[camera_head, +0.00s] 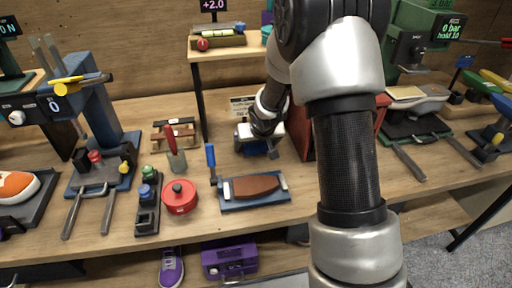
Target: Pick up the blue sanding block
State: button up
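No plain blue sanding block can be picked out with certainty. A blue and grey block-like thing (258,149) sits on the bench just below my wrist, partly hidden by it, and may be the block. My gripper (262,134) is at this thing, pointing down. Its fingers are too small and covered to show whether they are open or shut, or whether they touch it.
A blue tray with a brown leather piece (256,186) lies in front, beside a blue-handled tool (211,160) and a red round tin (180,197). A small raised shelf (236,50) stands behind. A blue press (92,115) is left; a green machine (412,42) is right.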

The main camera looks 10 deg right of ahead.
jog(key=c, duration=1)
notch_tip(320, 180, up, 10)
jog(key=shift+r+p, duration=0.1)
jog(key=shift+p, duration=1)
